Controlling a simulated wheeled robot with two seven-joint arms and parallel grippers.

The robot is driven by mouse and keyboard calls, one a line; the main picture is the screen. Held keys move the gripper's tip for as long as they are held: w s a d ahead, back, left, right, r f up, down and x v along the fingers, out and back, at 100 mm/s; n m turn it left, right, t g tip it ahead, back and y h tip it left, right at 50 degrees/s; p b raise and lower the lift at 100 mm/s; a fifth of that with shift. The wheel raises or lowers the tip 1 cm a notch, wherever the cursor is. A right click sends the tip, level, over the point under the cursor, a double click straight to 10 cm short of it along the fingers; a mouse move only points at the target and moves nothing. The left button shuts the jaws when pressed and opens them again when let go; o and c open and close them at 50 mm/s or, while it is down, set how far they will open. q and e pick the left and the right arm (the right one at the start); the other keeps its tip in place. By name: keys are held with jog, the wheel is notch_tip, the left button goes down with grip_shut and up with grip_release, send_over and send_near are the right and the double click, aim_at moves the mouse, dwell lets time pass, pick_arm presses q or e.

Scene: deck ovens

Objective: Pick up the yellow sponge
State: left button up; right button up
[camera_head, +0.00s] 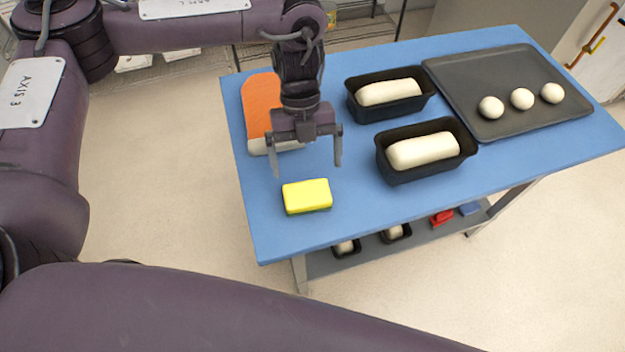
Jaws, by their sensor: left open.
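A yellow sponge (307,196) lies flat on the blue tabletop (340,225), near the table's left front corner. My left gripper (306,169) points down just beyond the sponge in the picture. Its two fingers are spread wide, with nothing between them. It appears to be above the table and apart from the sponge; the exact height is hard to tell. The sponge is fully visible. My right gripper is not in view.
An orange and white object (260,105) lies behind the left gripper, partly hidden. Two black loaf pans (388,165) with dough stand to the right. A dark tray (480,75) with dough balls lies at the far right. A lower shelf (325,262) holds smaller items.

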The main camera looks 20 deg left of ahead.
aim_at(308, 193)
pick_arm(q)
jog(key=shift+s+d+f, duration=0.15)
jog(key=shift+s+f, duration=0.6)
jog(key=shift+s, duration=0.05)
jog(key=shift+s+d+f, duration=0.2)
jog(key=shift+s+f, duration=0.4)
jog(key=shift+s, duration=0.3)
jog(key=shift+w+x, duration=0.2)
jog(key=shift+x, duration=1)
jog(key=shift+f, duration=0.4)
jog(key=shift+s+d+f, duration=0.1)
jog(key=shift+s, duration=0.1)
jog(key=c, duration=0.8)
jog(key=shift+w+r+p, duration=0.1)
jog(key=shift+r+p, duration=0.2)
jog(key=shift+r, duration=0.25)
notch_tip(308, 193, up, 19)
jog(key=p, duration=0.1)
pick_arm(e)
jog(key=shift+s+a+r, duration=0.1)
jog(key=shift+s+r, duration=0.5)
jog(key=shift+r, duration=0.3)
